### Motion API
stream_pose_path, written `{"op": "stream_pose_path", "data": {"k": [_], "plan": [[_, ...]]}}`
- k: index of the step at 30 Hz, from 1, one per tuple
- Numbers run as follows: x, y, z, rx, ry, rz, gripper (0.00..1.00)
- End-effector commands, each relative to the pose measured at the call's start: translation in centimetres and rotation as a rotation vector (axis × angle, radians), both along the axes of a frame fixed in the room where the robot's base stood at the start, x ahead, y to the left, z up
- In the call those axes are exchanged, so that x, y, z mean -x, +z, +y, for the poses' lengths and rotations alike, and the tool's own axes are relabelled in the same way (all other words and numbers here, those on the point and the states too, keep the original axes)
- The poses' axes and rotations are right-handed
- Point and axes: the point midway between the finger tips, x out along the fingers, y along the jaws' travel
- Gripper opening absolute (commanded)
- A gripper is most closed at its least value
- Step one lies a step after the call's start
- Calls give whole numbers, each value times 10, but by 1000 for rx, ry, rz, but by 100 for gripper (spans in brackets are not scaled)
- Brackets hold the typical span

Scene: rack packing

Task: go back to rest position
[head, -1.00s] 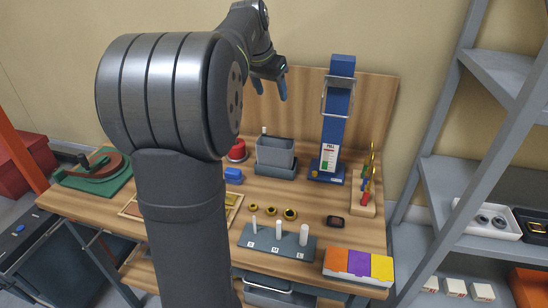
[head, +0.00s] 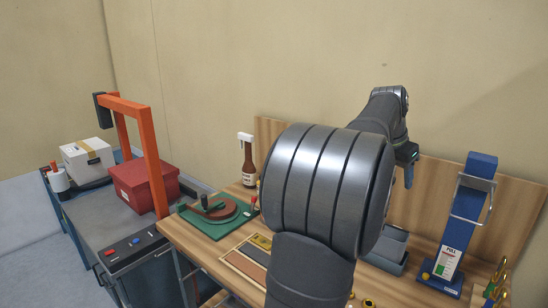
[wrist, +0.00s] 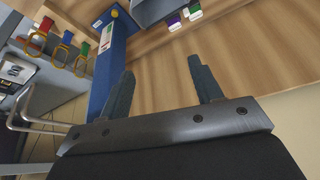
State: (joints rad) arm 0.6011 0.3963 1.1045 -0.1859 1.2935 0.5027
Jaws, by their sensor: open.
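My gripper (wrist: 162,92) shows in the wrist view with its two fingers apart and nothing between them. In the head view my gripper (head: 409,172) is raised above the back of the wooden workbench (head: 200,243), in front of the back panel. My own arm hides part of the bench middle. In the wrist view the wooden surface lies beyond the fingers, apart from them.
The blue press post (head: 470,215) stands right of my gripper; it also shows in the wrist view (wrist: 118,55). A grey bin (head: 388,246), a brown bottle (head: 248,165) and a green fixture (head: 215,222) stand on the bench. At left are an orange frame (head: 155,160) and a red box (head: 140,188).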

Motion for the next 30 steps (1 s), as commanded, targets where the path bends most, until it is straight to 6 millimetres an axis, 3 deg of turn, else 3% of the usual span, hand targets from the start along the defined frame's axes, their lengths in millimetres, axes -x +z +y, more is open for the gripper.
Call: {"op": "stream_pose_path", "data": {"k": [15, 21, 30], "plan": [[-18, -98, -36, -2, -1, 3, 59], [-24, -126, -46, -1, 0, 2, 59], [-25, -107, -46, 0, 1, 0, 59]]}}
